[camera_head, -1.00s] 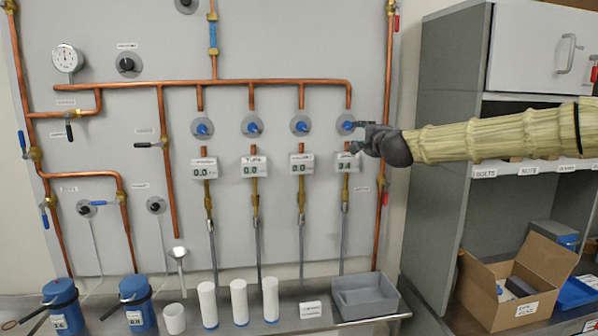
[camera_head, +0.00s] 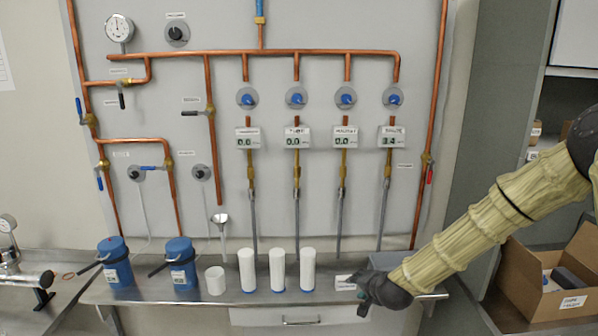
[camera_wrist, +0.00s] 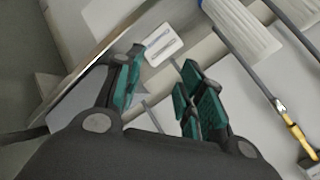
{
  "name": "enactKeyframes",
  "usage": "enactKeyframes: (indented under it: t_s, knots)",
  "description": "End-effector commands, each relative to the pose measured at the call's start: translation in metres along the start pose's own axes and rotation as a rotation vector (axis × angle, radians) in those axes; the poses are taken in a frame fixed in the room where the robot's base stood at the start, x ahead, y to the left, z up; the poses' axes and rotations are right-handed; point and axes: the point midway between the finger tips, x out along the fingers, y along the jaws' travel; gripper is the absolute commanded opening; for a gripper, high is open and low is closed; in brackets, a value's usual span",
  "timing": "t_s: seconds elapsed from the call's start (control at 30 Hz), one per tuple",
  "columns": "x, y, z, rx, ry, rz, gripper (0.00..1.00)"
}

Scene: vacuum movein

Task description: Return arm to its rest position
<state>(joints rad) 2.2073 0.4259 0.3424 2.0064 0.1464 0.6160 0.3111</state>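My gripper (camera_head: 362,292) hangs low over the front of the bench, at the end of my arm in its tan ribbed sleeve. In the wrist view its two green-padded fingers (camera_wrist: 160,85) stand apart with nothing held between them. A white label card (camera_head: 345,283) lies on the bench close by the gripper; in the wrist view a white card (camera_wrist: 164,45) shows beyond the fingertips. The rightmost blue knob (camera_head: 394,97) is well above and clear of the gripper. Its display (camera_head: 391,137) appears to read 3.4.
White cylinders (camera_head: 278,270) stand left of the gripper. A grey bin (camera_head: 383,260) is partly hidden behind my arm. Blue canisters (camera_head: 180,264) stand further left. An open cardboard box (camera_head: 525,285) sits on the shelf at right. A drawer (camera_head: 300,318) is under the bench.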

Motion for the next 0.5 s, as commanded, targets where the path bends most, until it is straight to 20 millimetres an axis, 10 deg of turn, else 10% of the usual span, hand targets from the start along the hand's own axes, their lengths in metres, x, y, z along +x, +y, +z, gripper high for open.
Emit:
enactKeyframes:
  t_s: [0.5]
  knots:
    - [-0.046, 0.230, 0.192, -0.357, -0.307, 0.295, 0.39]
